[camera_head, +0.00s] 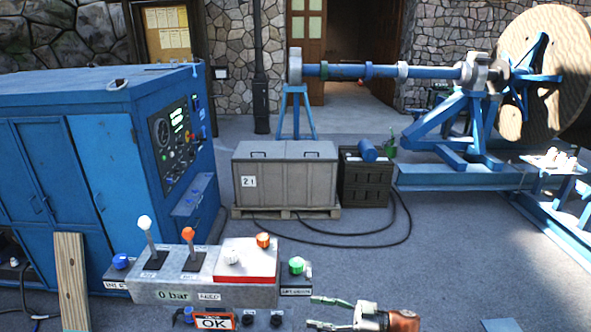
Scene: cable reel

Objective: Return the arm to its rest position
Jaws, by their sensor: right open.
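My right gripper (332,312) shows at the bottom edge, right of centre. Its two fingers point left and stand apart, with nothing between them. It is below and to the right of the grey control box (150,292), apart from it in the picture. The box carries a white-knobbed lever (146,228), an orange-knobbed lever (188,238), and white, orange and green knobs. My left gripper is not in the picture.
A blue cabinet (90,150) with gauges fills the left. A grey crate (290,175) on a pallet and a dark crate (362,182) stand mid-floor, with a black cable (350,245) in front. A blue reel stand (450,130) with a wooden reel (545,75) is right. Floor at lower right is mostly clear.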

